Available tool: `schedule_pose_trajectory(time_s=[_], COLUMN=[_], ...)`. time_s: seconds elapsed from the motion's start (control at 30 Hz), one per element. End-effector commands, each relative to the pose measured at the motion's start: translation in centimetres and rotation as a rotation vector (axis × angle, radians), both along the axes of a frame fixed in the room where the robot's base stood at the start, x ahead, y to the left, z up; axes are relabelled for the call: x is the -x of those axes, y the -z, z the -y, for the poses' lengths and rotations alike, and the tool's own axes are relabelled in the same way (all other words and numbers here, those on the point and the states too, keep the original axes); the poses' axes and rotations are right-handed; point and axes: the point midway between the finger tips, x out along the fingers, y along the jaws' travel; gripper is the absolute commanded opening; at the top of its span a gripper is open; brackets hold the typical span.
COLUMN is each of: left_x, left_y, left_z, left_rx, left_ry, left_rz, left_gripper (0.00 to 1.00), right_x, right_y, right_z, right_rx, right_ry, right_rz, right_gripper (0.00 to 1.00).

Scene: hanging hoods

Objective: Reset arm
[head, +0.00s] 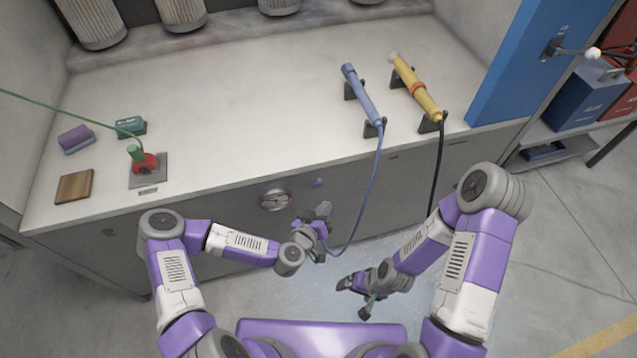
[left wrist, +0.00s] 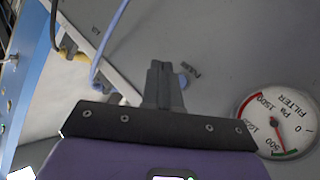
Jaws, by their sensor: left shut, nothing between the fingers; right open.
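My left gripper (head: 322,210) is shut and empty in front of the bench's grey front panel, just right of the round gauge. It also shows in the left wrist view (left wrist: 160,75), with its fingers together and the panel behind them. My right gripper (head: 352,294) is open and empty, lower and further right, over the floor. Both arms are bent in front of my body.
The white bench top (head: 250,100) holds a blue tool (head: 362,95) and a yellow tool (head: 415,88) on black holders; their hoses hang over the front. A red-based green fitting (head: 143,160) stands at left. A round filter gauge (left wrist: 276,121) is on the panel.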

Motion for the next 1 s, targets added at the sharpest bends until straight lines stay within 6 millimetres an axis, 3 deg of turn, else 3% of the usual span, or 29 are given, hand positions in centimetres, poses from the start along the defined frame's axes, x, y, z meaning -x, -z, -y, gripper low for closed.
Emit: schedule_pose_trajectory(time_s=[0.3,0.4,0.47,0.57,0.7,0.8,1.0], left_x=[0.0,1.2,2.8,7.2,13.6,17.0,20.3], left_y=[0.0,0.6,1.5,3.9,6.6,6.9,6.3], left_z=[0.0,0.7,1.4,1.6,-1.7,-5.0,-9.0], left_rx=[0.0,-0.003,-0.006,-0.025,-0.076,-0.103,-0.114], left_ry=[0.002,0.05,0.114,0.226,0.263,0.199,0.057], left_rz=[-0.002,-0.045,-0.114,-0.318,-0.682,-0.902,-1.134], left_gripper=[0.0,0.0,0.0,0.0,0.0,0.0,0.0], right_x=[0.0,0.0,0.0,0.0,0.0,0.0,0.0], right_y=[0.0,-0.3,-0.7,-1.6,-2.8,-3.5,-4.0], right_z=[0.0,0.0,0.0,0.0,0.0,0.0,0.0], right_rx=[0.0,0.0,0.0,0.0,0.0,0.0,0.0], right_ry=[0.0,0.0,0.0,0.0,0.0,0.0,0.0], right_rz=[0.0,0.0,0.0,0.0,0.0,0.0,0.0], right_gripper=[0.89,0.89,0.89,0.89,0.89,0.89,0.89])
